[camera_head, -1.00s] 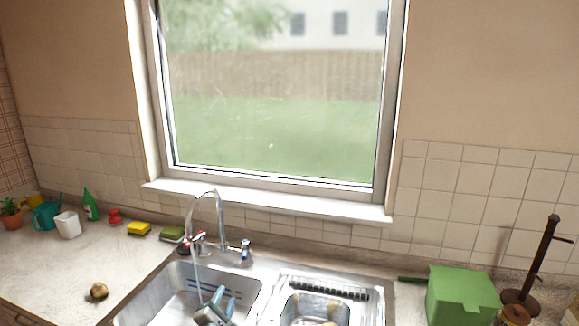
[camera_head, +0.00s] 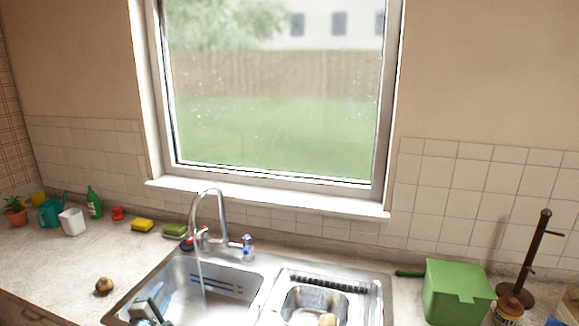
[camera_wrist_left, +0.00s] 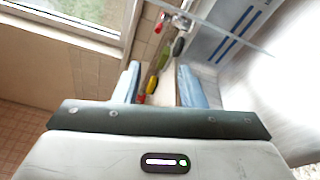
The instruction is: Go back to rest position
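My left gripper (camera_head: 148,309) is low in the head view, over the left part of the large sink basin (camera_head: 241,286). It is left of the running water stream (camera_head: 200,274) from the tap (camera_head: 222,218). In the left wrist view the two blue fingers of the left gripper (camera_wrist_left: 160,86) stand apart with nothing between them but the distant counter. My right gripper is not in view.
A brown round item (camera_head: 104,286) lies on the left counter. Sponges (camera_head: 142,225), a green bottle (camera_head: 94,202) and a white cup (camera_head: 72,222) stand along the back. A green box (camera_head: 458,292) and a dark stand (camera_head: 531,255) are at the right.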

